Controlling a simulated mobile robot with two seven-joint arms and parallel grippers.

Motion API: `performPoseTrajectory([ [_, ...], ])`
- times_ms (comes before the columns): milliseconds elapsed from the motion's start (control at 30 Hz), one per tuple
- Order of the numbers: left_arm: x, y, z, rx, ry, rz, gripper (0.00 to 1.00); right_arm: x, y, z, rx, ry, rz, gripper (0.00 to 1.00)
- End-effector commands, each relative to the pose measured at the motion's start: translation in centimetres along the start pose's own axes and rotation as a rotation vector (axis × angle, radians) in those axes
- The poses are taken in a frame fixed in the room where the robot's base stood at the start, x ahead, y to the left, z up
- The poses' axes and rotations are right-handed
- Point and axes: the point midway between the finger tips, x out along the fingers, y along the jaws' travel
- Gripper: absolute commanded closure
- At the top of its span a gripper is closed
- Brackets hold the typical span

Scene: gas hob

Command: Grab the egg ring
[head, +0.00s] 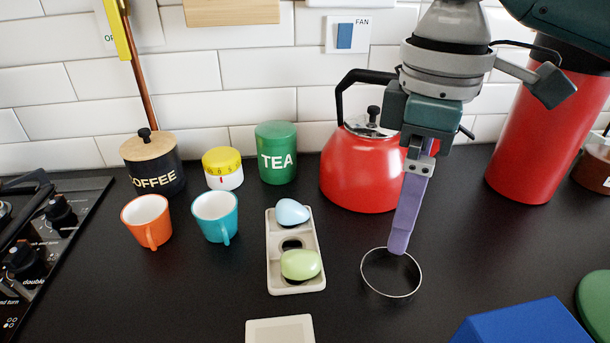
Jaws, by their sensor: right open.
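The egg ring (392,297) is a thin metal hoop on the dark worktop, right of the egg holder and in front of the red kettle. My right gripper (398,249) points down from above, with its purple finger tip at the far rim of the ring. It is open, though the fingers line up in this view and only one shows clearly. I cannot tell whether the tip touches the rim or hangs just above it. The rim by the finger is partly hidden. My left gripper is out of view.
The red kettle (352,180) stands close behind the right gripper. A pale holder (273,253) with a blue egg (292,212) and a green egg (301,265) lies to the left. A blue block (525,325) is at front right.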

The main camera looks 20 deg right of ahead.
Motion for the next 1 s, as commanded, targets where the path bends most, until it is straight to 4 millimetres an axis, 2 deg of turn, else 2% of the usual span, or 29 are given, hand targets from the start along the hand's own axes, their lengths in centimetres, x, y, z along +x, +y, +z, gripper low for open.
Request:
performPoseTrajectory([
  [100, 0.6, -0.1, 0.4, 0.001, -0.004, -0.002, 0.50, 2.1, -0.1, 0.1, -0.001, -0.005, -0.004, 0.00],
  [367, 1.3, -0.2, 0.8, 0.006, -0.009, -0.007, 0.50, 4.8, 0.0, -0.1, 0.000, -0.002, -0.002, 0.00],
  [633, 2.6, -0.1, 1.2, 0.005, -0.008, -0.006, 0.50, 8.8, 0.0, -0.4, 0.000, -0.003, -0.001, 0.00],
  [967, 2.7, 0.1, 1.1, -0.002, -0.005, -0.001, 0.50, 9.4, 0.1, -0.4, -0.001, -0.001, 0.002, 0.00],
  [1000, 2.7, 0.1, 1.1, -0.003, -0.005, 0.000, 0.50, 9.4, 0.1, -0.4, -0.001, 0.000, 0.002, 0.05],
])
